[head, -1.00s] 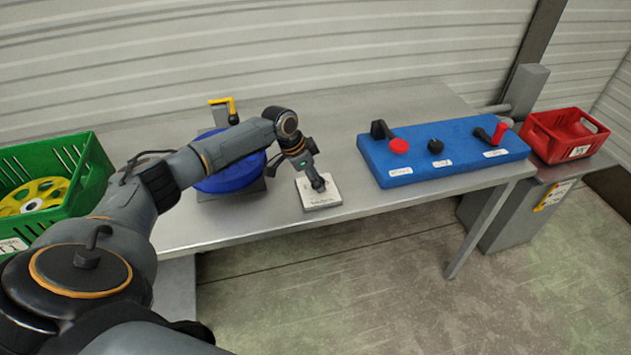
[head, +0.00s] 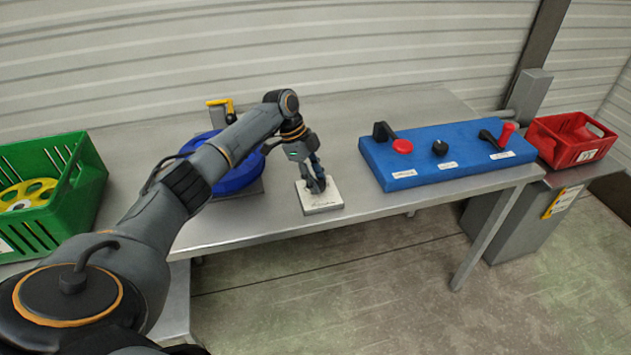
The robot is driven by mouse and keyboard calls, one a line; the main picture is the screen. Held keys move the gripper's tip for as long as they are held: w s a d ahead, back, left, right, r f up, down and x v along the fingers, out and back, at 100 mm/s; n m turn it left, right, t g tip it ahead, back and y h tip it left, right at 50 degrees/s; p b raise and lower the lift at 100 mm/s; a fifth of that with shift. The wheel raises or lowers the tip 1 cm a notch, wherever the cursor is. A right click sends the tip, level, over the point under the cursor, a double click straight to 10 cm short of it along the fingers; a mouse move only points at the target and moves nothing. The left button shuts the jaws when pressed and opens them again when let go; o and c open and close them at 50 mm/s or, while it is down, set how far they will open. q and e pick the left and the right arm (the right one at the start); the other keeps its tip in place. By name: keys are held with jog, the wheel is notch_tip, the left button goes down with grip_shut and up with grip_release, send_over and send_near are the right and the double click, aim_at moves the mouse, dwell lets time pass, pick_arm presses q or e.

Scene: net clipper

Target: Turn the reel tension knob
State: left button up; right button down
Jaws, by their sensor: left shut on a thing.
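A small white square plate (head: 323,208) with a printed label, too small to read, lies near the front edge of the metal table. My left gripper (head: 317,185) points down over this plate and is shut on the knob there. The fingers hide the knob almost fully, so I cannot see how far it is turned. Behind my left forearm is a blue round reel (head: 236,180), partly covered by the arm. My right gripper is not in view.
A blue board (head: 455,158) with a red knob (head: 402,147), a black knob (head: 440,148) and a red-handled crank (head: 506,132) stands to the right. A green crate (head: 88,180) is left, a red crate (head: 570,145) far right. Bare metal table (head: 345,125) lies behind the plate.

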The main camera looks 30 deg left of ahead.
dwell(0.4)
pick_arm(q)
jog(key=o, duration=1.2)
jog(key=shift+r, duration=0.1)
jog(key=v, duration=1.1)
jog(key=shift+a+r, duration=0.15)
jog(key=shift+r, duration=0.25)
jog(key=shift+f, duration=0.1)
